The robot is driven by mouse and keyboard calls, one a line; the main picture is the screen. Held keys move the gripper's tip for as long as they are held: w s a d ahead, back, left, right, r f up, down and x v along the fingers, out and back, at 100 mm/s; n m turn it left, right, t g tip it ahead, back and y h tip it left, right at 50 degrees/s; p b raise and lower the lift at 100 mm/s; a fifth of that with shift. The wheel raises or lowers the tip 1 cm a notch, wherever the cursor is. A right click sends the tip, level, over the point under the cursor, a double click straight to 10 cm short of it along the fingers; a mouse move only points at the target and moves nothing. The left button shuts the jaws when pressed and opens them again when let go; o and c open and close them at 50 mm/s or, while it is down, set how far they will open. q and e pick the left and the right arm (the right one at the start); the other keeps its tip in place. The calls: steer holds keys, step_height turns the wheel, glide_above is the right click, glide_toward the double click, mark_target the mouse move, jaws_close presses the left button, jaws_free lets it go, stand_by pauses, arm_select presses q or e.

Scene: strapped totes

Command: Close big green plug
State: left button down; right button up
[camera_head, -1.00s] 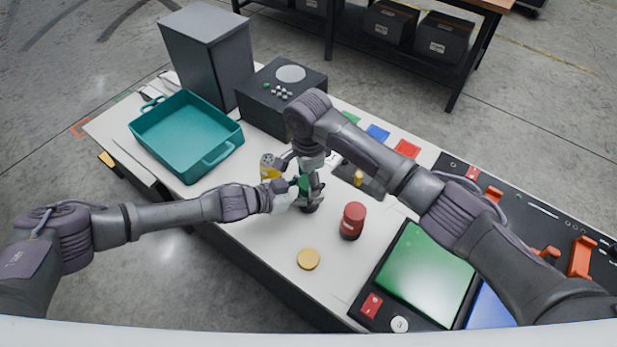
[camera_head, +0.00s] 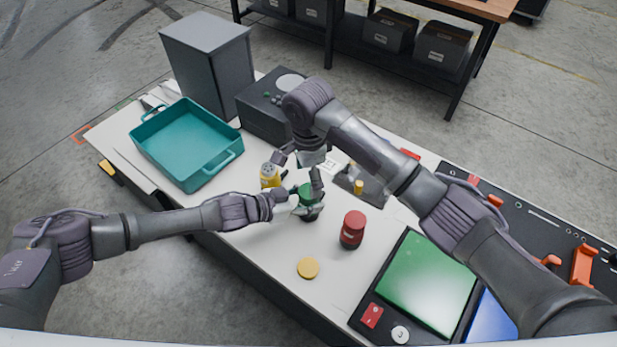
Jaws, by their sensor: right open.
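The big green plug (camera_head: 306,191) shows as a green top on a small upright object on the white table, between my two grippers. My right gripper (camera_head: 299,181) is open just above it, pointing down, with one finger to the left and one at the right side of the green top. My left gripper (camera_head: 296,209) reaches in from the left, low at the object's base. Its fingers are partly hidden, and I cannot tell whether they grip the object.
A yellow container (camera_head: 270,175) stands close to the left of the grippers. A red container (camera_head: 352,230) stands to the right, and a yellow disc (camera_head: 308,268) lies in front. A teal tray (camera_head: 190,178) and a dark box (camera_head: 262,108) stand behind. A green panel (camera_head: 425,280) lies at right.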

steer(key=shift+c, duration=0.5)
steer(key=n, duration=0.6)
steer(key=shift+r+n, duration=0.25)
steer(key=shift+n, duration=0.05)
steer(key=n, duration=0.4)
steer(key=shift+r, duration=0.15)
steer(key=n, duration=0.5)
steer(key=shift+r, duration=0.2)
steer(key=n, duration=0.6)
steer(key=shift+r+n, duration=0.25)
steer(key=shift+n, duration=0.15)
steer(key=n, duration=0.6)
steer(key=shift+r+n, duration=0.25)
steer(key=shift+n, duration=0.15)
steer(key=n, duration=0.6)
steer(key=shift+r+n, duration=0.25)
steer(key=shift+n, duration=0.15)
steer(key=n, duration=0.4)
steer(key=shift+r+n, duration=0.15)
steer(key=shift+n, duration=0.15)
steer(key=n, duration=0.6)
steer(key=shift+r, duration=0.2)
steer(key=n, duration=0.4)
steer(key=shift+r+n, duration=0.15)
steer(key=shift+n, duration=0.25)
steer(key=shift+f, duration=4)
